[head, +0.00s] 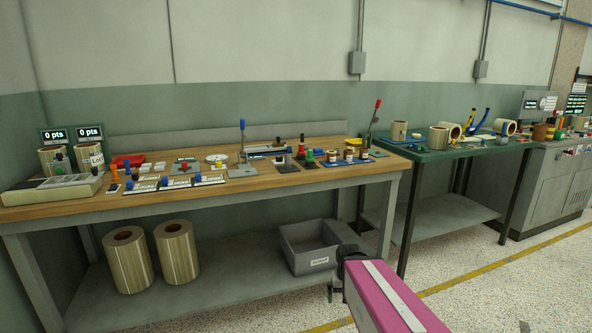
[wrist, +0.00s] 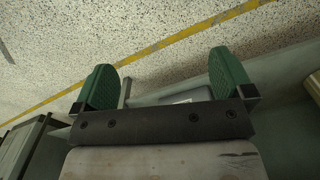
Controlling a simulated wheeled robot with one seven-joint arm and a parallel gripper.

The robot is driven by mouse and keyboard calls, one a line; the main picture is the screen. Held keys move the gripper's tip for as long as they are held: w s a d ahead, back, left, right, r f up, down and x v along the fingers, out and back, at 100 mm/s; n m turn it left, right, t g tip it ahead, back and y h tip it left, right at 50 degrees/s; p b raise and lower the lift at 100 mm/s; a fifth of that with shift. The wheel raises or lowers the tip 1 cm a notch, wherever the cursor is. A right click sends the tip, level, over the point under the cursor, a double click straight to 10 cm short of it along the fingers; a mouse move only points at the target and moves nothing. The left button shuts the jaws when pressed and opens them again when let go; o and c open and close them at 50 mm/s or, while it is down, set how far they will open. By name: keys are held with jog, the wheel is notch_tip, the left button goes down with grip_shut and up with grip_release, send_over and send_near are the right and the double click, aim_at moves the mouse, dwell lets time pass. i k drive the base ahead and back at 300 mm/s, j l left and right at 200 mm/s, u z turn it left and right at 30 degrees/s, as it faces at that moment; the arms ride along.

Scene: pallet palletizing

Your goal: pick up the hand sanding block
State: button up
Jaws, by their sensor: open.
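I cannot pick out the hand sanding block for certain among the many small items on the wooden workbench (head: 250,193); they are too small to tell apart. My gripper (wrist: 164,80) shows in the wrist view with its two green finger pads wide apart and nothing between them. In the head view my pink arm reaches in from the bottom, in front of the bench and below its top. The gripper end there is dark and partly hidden.
A grey bin (head: 308,262) and two large rolls (head: 128,262) (head: 177,252) sit on the bench's lower shelf. Two small displays stand at the bench's left end. A green table (head: 428,153) with rolls and tools stands to the right. The speckled floor in front is clear.

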aim_at(317, 153)
jog(key=i+l+u, duration=0.2)
jog(key=l, duration=0.25)
jog(key=i+l+u, duration=0.2)
jog(key=l, duration=0.25)
jog(key=l+u, duration=0.2)
jog(key=l, duration=0.25)
